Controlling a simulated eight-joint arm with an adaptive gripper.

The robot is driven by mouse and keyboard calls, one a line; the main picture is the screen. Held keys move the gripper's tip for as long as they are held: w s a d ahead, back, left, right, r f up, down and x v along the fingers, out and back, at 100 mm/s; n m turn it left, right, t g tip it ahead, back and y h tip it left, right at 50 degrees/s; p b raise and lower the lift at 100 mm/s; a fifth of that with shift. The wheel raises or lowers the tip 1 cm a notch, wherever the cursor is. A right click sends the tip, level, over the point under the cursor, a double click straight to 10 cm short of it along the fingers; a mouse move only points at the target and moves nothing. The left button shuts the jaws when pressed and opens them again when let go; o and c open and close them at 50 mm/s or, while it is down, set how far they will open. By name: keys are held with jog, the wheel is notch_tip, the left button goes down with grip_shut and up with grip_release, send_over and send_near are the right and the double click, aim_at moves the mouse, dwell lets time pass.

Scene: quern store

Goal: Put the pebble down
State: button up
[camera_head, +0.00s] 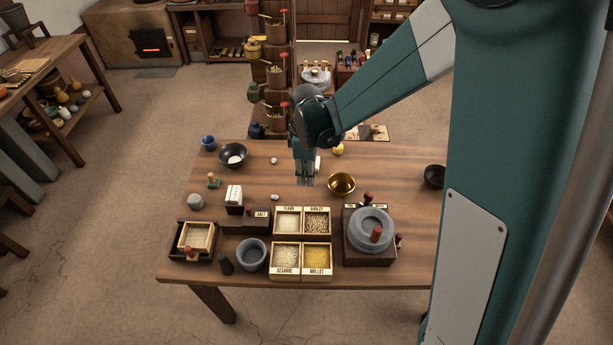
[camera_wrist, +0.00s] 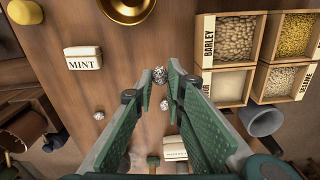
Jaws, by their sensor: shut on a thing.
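My gripper (camera_head: 308,182) is over the middle of the wooden table, pointing down. In the wrist view my gripper (camera_wrist: 160,76) is shut on a small speckled pebble (camera_wrist: 160,75) between its fingertips. The held pebble is too small to make out in the head view. Two similar loose pebbles lie on the table left of my gripper in the head view, one farther back (camera_head: 274,160) and one nearer (camera_head: 275,197). How high the held pebble is above the tabletop is hard to tell.
A brass bowl (camera_head: 341,184) stands just right of my gripper. Labelled grain boxes (camera_head: 302,241) and a stone quern (camera_head: 371,229) stand nearer the front. A dark bowl (camera_head: 233,155) is at the back left. A MINT block (camera_wrist: 83,60) lies near the fingers. Bare wood surrounds the loose pebbles.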

jog(key=shift+w+d, duration=0.1)
jog(key=shift+d, duration=0.05)
jog(key=w+d+r+m+p, duration=0.2)
jog(key=d+m, duration=0.1)
jog(key=d, duration=0.3)
jog(key=w+d+r+m+p, duration=0.2)
jog(key=d+m+p, duration=0.1)
jog(key=d, duration=0.3)
jog(key=shift+m, duration=0.8)
jog(key=shift+f, duration=0.15)
jog(key=b, duration=0.4)
send_over(340, 189)
jog(key=shift+f, duration=4.75)
